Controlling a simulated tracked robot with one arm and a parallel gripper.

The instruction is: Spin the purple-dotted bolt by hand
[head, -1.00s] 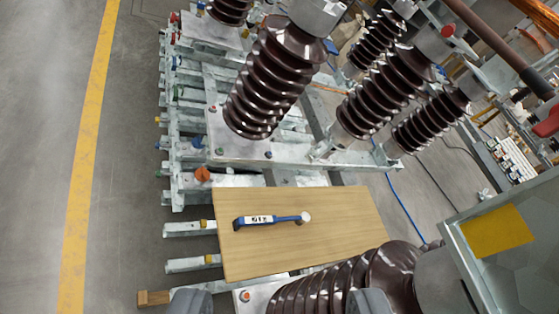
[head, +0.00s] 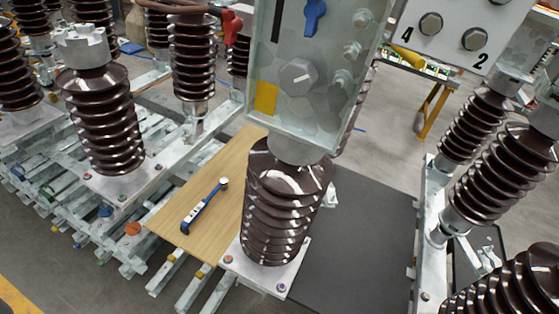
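A small bolt with what looks like a purple dot (head: 281,287) sits at the front right corner of the pale base plate (head: 256,278) under the near brown insulator (head: 284,205). The dot is tiny, so its colour is not certain. Another bolt with a reddish dot (head: 228,259) sits at the left corner of the same plate. My gripper is not in view now.
A metal box with a blue handle (head: 314,15) stands above the near insulator. A wooden board (head: 190,190) carries a blue wrench-like tool (head: 203,207). More insulators (head: 104,120) stand left and right. A dark mat (head: 370,235) lies to the right, clear.

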